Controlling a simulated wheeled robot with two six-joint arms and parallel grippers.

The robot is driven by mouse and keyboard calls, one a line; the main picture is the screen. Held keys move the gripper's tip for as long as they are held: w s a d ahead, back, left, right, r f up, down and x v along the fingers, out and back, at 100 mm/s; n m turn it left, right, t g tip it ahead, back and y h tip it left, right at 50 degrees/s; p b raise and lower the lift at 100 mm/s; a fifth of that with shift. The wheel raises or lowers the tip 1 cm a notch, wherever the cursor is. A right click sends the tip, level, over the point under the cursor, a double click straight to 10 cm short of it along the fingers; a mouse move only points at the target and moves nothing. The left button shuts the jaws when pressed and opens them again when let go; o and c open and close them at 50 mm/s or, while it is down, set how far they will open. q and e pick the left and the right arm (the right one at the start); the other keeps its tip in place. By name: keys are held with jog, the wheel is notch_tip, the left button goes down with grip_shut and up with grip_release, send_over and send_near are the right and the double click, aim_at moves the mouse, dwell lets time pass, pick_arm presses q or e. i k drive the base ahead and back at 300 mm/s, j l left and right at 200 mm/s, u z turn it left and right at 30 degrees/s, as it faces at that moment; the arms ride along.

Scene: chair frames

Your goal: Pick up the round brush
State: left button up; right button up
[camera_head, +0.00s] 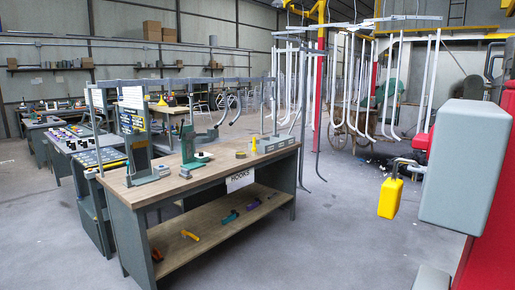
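I cannot make out a round brush for certain in this view. The wooden-topped workbench (217,168) holds several small things, too small to name surely. On its lower shelf lie small coloured tools: an orange one (189,235), a teal one (230,217) and a purple one (253,204). A small round yellowish thing (240,155) lies on the top near the middle. Neither of my grippers is in view.
A grey block (464,165) beside a red structure (495,235) fills the right side. A yellow container (390,198) hangs near it. Hanging white hooks (345,90) are behind. More benches stand at left. Grey floor (335,235) is clear in front.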

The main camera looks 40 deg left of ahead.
aim_at(254, 149)
jog(key=j, duration=0.4)
jog(key=i+j, duration=0.15)
jog(key=j, duration=0.2)
jog(key=i+j, duration=0.1)
jog(key=j, duration=0.25)
jog(key=i+j, duration=0.15)
jog(key=j, duration=0.2)
jog(key=i+j, duration=0.15)
jog(key=j, duration=0.2)
jog(key=i+j, duration=0.15)
jog(key=j, duration=0.25)
jog(key=i+j, duration=0.1)
jog(key=j, duration=0.25)
